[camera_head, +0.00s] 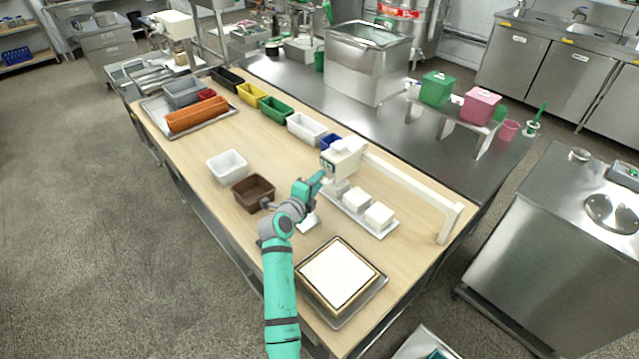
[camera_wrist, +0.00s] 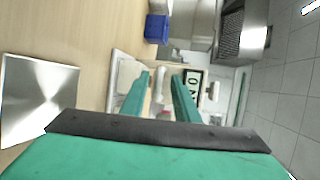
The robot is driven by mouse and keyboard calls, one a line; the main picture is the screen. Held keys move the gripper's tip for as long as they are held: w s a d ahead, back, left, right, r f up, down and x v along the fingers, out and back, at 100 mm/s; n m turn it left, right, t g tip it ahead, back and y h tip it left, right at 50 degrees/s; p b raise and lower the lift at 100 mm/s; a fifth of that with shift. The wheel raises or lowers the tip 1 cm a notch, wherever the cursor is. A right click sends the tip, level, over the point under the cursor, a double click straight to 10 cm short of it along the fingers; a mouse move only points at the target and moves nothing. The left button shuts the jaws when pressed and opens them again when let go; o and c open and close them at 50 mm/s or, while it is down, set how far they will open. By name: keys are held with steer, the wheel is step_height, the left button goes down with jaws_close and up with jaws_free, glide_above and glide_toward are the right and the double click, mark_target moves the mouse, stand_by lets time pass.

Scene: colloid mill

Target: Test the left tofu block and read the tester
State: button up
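Two white tofu blocks, a middle one (camera_head: 355,198) and a right one (camera_head: 379,215), show clearly on the tray. The left block (camera_head: 337,186) is mostly hidden under the tester head and behind my gripper. My gripper (camera_head: 314,186) is just left of the tester head. In the wrist view its two teal fingers (camera_wrist: 162,98) are apart, with the tester between and beyond them. The tester's small display (camera_wrist: 193,80) shows dark characters, sideways and too small to read surely.
A white bin (camera_head: 227,164) and a brown bin (camera_head: 252,190) stand left of my gripper. A framed white square (camera_head: 340,275) lies on a metal tray in front. A blue bin (camera_head: 330,141) stands behind the tester.

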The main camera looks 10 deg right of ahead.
steer(key=v, duration=1.1)
steer(key=shift+w+a, duration=0.1)
steer(key=shift+w, duration=0.05)
stand_by(0.3)
